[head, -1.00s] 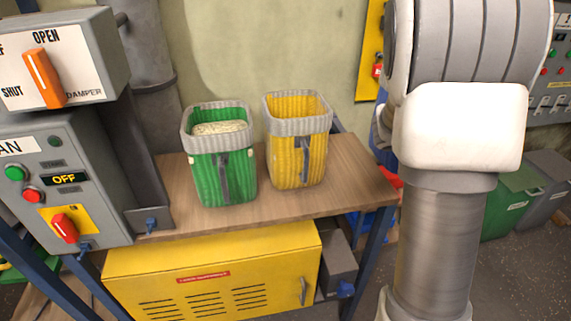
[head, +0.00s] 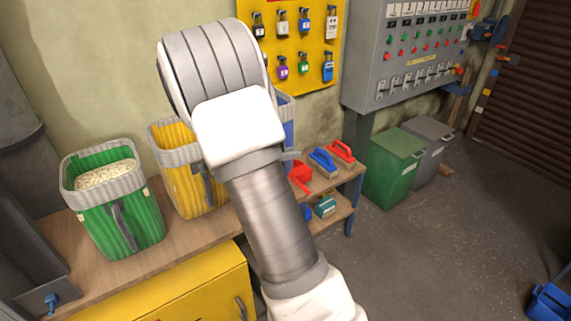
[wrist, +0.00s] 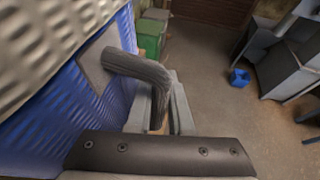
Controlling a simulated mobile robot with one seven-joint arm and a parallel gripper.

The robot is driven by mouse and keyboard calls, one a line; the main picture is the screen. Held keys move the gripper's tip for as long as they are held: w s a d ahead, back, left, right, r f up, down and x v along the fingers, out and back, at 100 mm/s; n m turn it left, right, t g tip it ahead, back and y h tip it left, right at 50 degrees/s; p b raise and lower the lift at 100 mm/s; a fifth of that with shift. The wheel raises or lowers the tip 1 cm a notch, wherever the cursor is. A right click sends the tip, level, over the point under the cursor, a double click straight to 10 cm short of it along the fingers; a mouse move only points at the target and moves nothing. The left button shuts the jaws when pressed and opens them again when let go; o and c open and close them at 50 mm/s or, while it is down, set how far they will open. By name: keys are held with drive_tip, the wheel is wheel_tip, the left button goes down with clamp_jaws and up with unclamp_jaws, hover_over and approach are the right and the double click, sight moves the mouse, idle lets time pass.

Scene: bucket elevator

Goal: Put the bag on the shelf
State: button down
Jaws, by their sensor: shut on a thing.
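A blue ribbed bag (wrist: 90,110) with a pale rim fills the left of the wrist view. My gripper (wrist: 160,118) is shut on its dark grey handle (wrist: 140,68). In the head view only a strip of the blue bag (head: 288,118) shows behind my arm. The wooden shelf (head: 185,238) holds a green bag (head: 110,215) filled with pale grain and a yellow bag (head: 178,180) beside it. The blue bag is to the right of the yellow one. Its base is hidden, so I cannot tell whether it touches the shelf.
Red and blue brushes (head: 325,163) lie at the shelf's right end. A yellow lock board (head: 296,50) and a grey control panel (head: 420,50) are on the wall side. Green (head: 395,165) and grey bins stand right of the shelf. Open floor (head: 450,240) lies at right.

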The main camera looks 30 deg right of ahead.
drive_tip(key=shift+w+a+f, duration=0.15)
drive_tip(key=shift+f, duration=0.95)
drive_tip(key=shift+w+a+f, duration=0.1)
drive_tip(key=shift+a+f, duration=0.05)
drive_tip(key=shift+f, duration=0.95)
drive_tip(key=shift+f, duration=0.2)
drive_tip(key=c, duration=0.8)
unclamp_jaws()
drive_tip(key=shift+r, duration=0.1)
